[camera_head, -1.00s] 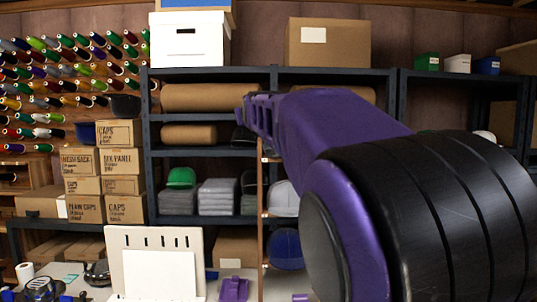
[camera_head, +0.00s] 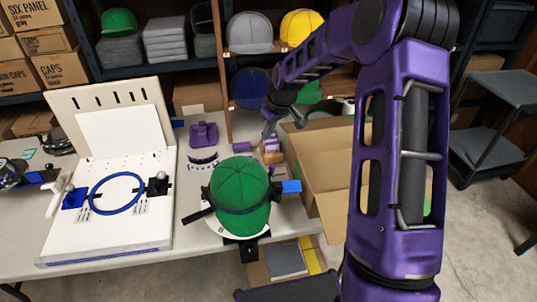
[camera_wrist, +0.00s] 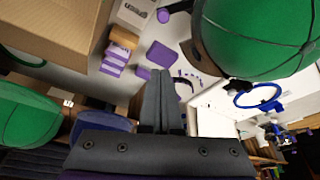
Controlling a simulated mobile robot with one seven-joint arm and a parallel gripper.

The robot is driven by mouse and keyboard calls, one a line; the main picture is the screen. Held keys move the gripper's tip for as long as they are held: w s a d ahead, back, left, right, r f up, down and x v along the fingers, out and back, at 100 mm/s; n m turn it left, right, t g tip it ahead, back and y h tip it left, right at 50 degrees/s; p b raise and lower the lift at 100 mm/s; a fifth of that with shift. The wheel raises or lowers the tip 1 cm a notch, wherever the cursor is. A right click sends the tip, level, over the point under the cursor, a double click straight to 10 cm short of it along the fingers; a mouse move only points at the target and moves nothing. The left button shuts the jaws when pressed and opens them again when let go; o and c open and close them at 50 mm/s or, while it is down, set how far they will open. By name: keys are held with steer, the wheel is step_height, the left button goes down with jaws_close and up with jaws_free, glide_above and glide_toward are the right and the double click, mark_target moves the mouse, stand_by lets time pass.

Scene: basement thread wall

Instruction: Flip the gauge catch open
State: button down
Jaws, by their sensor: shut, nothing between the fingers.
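A green cap (camera_head: 240,192) sits on a stand at the table's front, with a dark band around it. A blue block (camera_head: 291,187) juts from the band's right side, and a black strap (camera_head: 198,214) sticks out at its left. I cannot tell which part is the gauge catch. My gripper (camera_head: 268,134) is above the table behind the cap, apart from it. In the wrist view its fingers (camera_wrist: 161,75) are together and empty. The green cap fills the upper right there (camera_wrist: 265,35), and the blue block is not visible.
A white board with a blue hoop (camera_head: 117,194) stands left of the cap. Purple parts (camera_head: 204,135) and a small orange-and-purple stack (camera_head: 271,151) lie behind it. An open cardboard box (camera_head: 318,170) is close on the right. Shelves with caps stand behind.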

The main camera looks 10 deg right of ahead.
step_height(320, 180, down, 10)
steer(key=shift+s+d, duration=0.15)
steer(key=shift+s, duration=0.05)
stand_by(0.8)
